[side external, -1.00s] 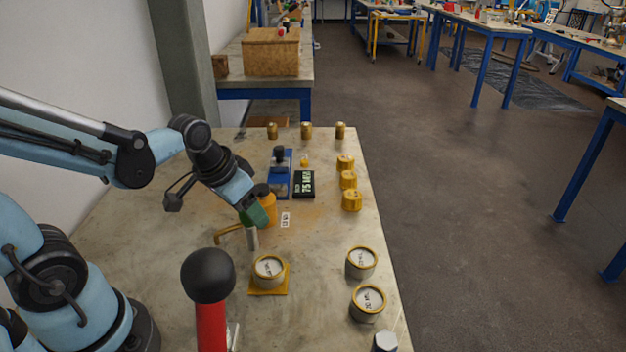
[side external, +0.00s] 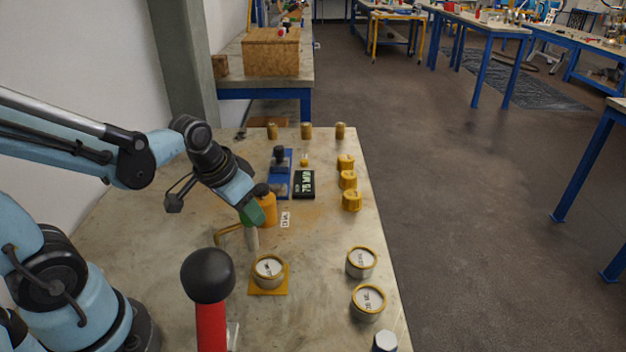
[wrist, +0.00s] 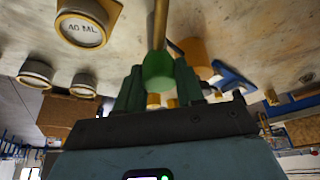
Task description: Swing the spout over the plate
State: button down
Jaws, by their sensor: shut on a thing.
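The brass spout (side external: 229,232) is a thin bent tube beside the orange body (side external: 268,208) on the bench. Its free end points left, away from the yellow square plate (side external: 285,290). A white-topped vessel with a brass rim (side external: 268,268) stands on the plate. In the wrist view my green fingers (wrist: 158,88) close around a green knob (wrist: 158,66) at the tube's end. The exact contact is partly hidden.
Two more rimmed vessels (side external: 361,262) (side external: 368,302) stand right of the plate. Several brass pieces (side external: 348,180) line the right edge. A blue stand (side external: 280,175) and a dark display (side external: 304,184) are behind. A red lever with a black ball (side external: 208,276) rises in front.

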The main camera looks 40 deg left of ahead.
jog(key=n+y, duration=0.1)
jog(key=n, duration=0.2)
jog(key=shift+n+y, duration=0.3)
jog(key=shift+n, duration=0.1)
jog(key=n, duration=0.2)
jog(key=n+g+y, duration=0.1)
jog(key=n, duration=0.1)
jog(key=shift+n+y, duration=0.3)
jog(key=n+g, duration=0.1)
jog(key=n, duration=0.3)
jog(key=shift+n+g+y, duration=0.3)
jog(key=shift+g+y, duration=0.1)
jog(key=shift+n+g+y, duration=0.3)
jog(key=shift+n+g, duration=0.4)
jog(key=shift+n, duration=1.2)
jog(key=c, duration=0.7)
grip_release()
